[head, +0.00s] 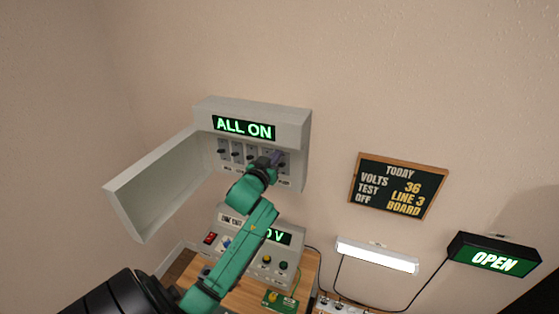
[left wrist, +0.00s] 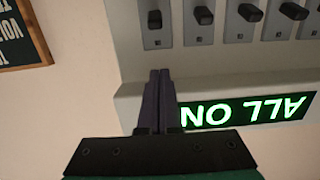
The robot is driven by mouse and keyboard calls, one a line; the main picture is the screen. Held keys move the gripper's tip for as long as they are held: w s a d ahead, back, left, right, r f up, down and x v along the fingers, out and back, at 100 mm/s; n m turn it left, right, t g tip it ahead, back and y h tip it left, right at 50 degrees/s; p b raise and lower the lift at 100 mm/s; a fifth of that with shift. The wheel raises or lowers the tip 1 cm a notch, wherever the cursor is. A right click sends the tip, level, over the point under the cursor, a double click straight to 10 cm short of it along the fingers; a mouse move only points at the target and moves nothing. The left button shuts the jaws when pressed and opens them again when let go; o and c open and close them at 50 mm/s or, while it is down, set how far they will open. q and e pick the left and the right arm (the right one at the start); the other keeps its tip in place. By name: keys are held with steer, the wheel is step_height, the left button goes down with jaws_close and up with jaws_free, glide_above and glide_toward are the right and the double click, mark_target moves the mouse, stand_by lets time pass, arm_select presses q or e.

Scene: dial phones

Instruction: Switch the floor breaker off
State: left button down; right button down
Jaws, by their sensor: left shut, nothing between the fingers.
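The grey breaker box (head: 301,125) hangs on the wall, its lid (head: 150,190) swung open to the left. Its lit sign (head: 243,127) reads "ALL ON". Several dark levers sit in a row below the sign; their small labels are too small to read. My left gripper (head: 276,157) is shut and empty at the right end of the row, covering part of it. In the left wrist view, which is upside down, the closed fingertips (left wrist: 160,74) point toward the end breaker (left wrist: 154,19), with a visible gap in the picture. My right gripper is not in view.
Below the box, a grey test console (head: 292,253) with buttons and a lit display stands on a wooden table (head: 241,299). A chalkboard (head: 398,187), a lamp (head: 377,256) and an "OPEN" sign (head: 493,259) are to the right.

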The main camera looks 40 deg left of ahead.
mark_target(280, 164)
arm_select(q)
steer(key=x, duration=0.4)
steer(key=shift+a+r+p, duration=0.1)
steer(key=shift+r+p, duration=0.1)
steer(key=shift+p, duration=0.15)
steer(key=f, duration=0.1)
steer(key=s+f, duration=0.1)
steer(key=f+p, duration=0.1)
steer(key=shift+s+d+f, duration=0.2)
steer(key=shift+s+d, duration=0.05)
steer(key=shift+d, duration=0.15)
steer(key=shift+f, duration=0.35)
